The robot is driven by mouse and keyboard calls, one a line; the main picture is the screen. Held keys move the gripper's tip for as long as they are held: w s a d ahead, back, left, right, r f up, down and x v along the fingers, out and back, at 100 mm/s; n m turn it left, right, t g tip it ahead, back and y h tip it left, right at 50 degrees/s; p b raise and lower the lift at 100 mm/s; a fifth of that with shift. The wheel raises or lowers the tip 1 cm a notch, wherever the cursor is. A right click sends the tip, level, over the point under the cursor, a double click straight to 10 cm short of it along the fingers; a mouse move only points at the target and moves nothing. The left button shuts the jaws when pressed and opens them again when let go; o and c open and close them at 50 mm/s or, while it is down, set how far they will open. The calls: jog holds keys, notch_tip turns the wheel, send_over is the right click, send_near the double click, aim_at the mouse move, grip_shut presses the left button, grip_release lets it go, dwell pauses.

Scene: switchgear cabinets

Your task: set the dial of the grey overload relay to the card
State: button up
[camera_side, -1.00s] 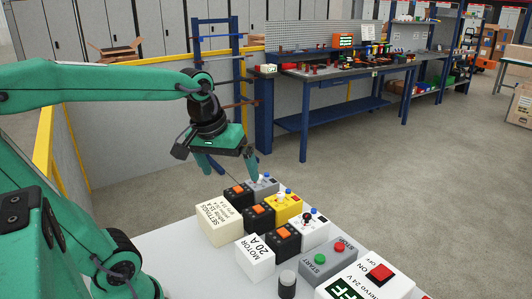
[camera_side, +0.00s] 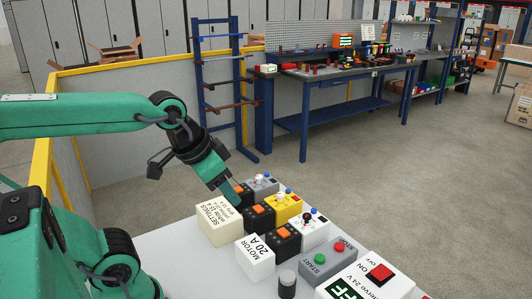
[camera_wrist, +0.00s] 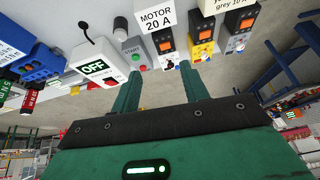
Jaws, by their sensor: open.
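The grey overload relay (camera_side: 264,184) is the farthest of three relays in the side view, with a small blue and white knob on top. In the wrist view the grey relay (camera_wrist: 236,42) is at the upper right; its dial setting is too small to read. The settings card (camera_side: 219,220) stands on a cream block to the left; in the wrist view the card (camera_wrist: 240,4) is cut off but shows a grey line with 10. My gripper (camera_side: 233,197) is tilted down near the farthest orange-topped contactor. In the wrist view my gripper (camera_wrist: 160,72) is open and empty, left of the grey relay.
The yellow relay (camera_side: 284,204) and white relay (camera_side: 311,229) stand in front of the grey one, beside orange-topped black contactors (camera_side: 283,239). A MOTOR 20 A block (camera_side: 255,258), start/stop box (camera_side: 328,260) and servo switch box (camera_side: 372,281) are nearer.

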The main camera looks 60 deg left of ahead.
jog(key=w+a+r+m+g, duration=0.1)
jog(key=w+a+r+m, duration=0.2)
jog(key=w, duration=0.4)
jog(key=m+g, duration=0.4)
jog(key=m, duration=0.7)
send_over(259, 176)
jog(key=f, duration=1.1)
jog(key=shift+d+f, duration=0.2)
jog(key=shift+f, duration=0.2)
jog(key=shift+a+f, duration=0.2)
jog(key=shift+a, duration=0.05)
jog(key=shift+f, duration=3.9)
